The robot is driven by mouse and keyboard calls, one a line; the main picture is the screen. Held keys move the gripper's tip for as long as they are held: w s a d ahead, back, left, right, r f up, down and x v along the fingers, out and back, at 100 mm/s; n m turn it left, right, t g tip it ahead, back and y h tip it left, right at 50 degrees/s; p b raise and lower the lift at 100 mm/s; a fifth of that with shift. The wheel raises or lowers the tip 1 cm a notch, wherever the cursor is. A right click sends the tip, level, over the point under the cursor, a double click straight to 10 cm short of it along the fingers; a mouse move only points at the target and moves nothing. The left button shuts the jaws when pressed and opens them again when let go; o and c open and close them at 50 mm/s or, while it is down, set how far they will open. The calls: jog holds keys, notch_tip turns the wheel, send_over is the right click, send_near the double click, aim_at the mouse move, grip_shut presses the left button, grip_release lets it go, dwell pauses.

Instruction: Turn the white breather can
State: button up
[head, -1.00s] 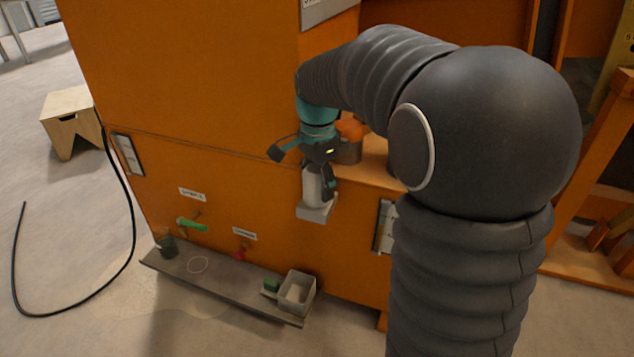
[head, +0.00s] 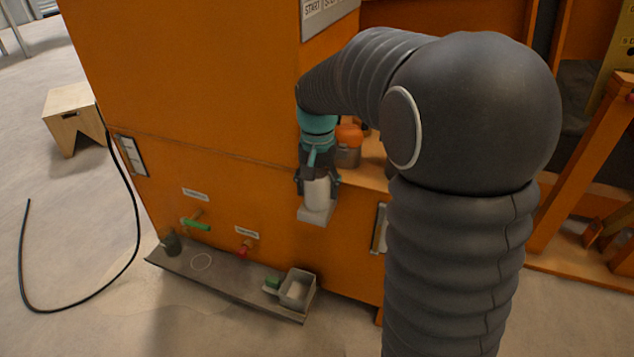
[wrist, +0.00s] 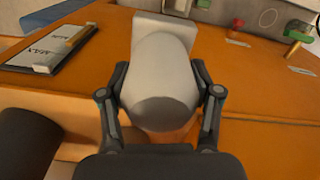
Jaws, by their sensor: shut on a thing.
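The white breather can (head: 317,192) stands on a pale square bracket (head: 314,216) on the orange cabinet's front face. My gripper (head: 317,183) comes down from above with one finger on each side of the can, shut on it. In the wrist view the can (wrist: 160,85) fills the space between the two fingers of my gripper (wrist: 161,92), with the bracket (wrist: 165,25) beyond it. The can's far side is hidden.
An orange-capped jar (head: 348,150) stands on the ledge just right of my gripper. Below are a green-handled valve (head: 196,224), a red valve (head: 245,249) and a grey shelf (head: 222,282) with a small bin (head: 297,291). A black cable lies at the left.

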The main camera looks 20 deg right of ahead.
jog(key=shift+n+p, duration=0.6)
jog(key=shift+n, duration=1.7)
jog(key=shift+w, duration=0.1)
jog(key=o, duration=0.9)
jog(key=shift+c, duration=0.2)
notch_tip(320, 180, up, 12)
jog(key=shift+r, duration=0.1)
